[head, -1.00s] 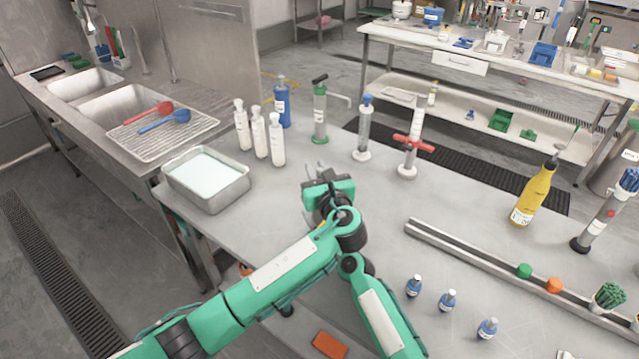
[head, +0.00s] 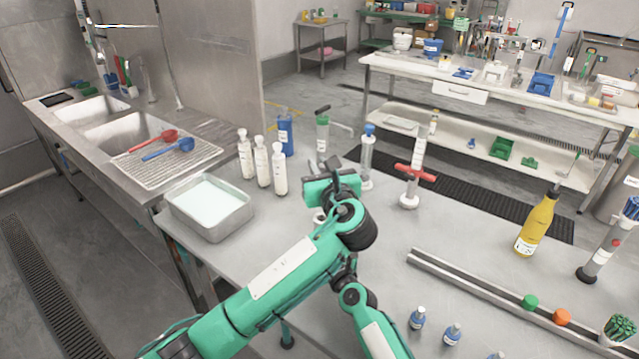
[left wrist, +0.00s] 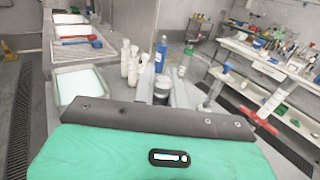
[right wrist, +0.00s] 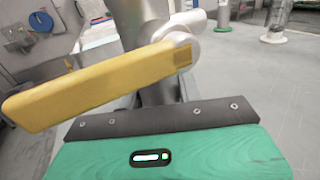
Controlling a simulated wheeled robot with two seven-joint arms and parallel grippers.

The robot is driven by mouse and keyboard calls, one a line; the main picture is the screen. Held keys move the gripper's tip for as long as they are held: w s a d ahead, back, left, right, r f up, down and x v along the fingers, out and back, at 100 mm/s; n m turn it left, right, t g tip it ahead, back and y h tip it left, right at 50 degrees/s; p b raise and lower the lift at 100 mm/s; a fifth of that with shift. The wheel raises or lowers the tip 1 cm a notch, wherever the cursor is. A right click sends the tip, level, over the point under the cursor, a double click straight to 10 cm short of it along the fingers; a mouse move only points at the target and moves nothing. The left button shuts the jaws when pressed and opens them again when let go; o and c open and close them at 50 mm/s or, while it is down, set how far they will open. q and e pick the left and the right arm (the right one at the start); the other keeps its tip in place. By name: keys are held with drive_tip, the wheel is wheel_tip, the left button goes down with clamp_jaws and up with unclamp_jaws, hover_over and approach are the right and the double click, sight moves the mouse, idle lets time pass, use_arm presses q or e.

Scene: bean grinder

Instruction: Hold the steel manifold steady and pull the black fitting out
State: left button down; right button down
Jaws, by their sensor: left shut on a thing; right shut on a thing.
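My left gripper (head: 328,166) is over the steel table, in front of the green pump bottle in the head view. It is shut on what looks like the black fitting. A dark-topped grey cylinder (left wrist: 162,90) shows just beyond its dark plate in the left wrist view. My right gripper (right wrist: 160,118) shows only in its own wrist view. It is shut on what looks like the steel manifold (right wrist: 158,88), a steel body with a yellow lever (right wrist: 100,88).
White bottles (head: 262,165), a blue bottle (head: 285,135) and the green pump bottle (head: 322,134) stand behind the left gripper. A steel tray (head: 210,225) is to its left. Syringes on stands (head: 366,155) are to its right. A metal rail (head: 480,295) crosses the right.

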use_arm(q)
drive_tip(key=shift+r, duration=0.3)
use_arm(e)
drive_tip(key=c, duration=0.9)
unclamp_jaws()
drive_tip(key=shift+o, duration=0.2)
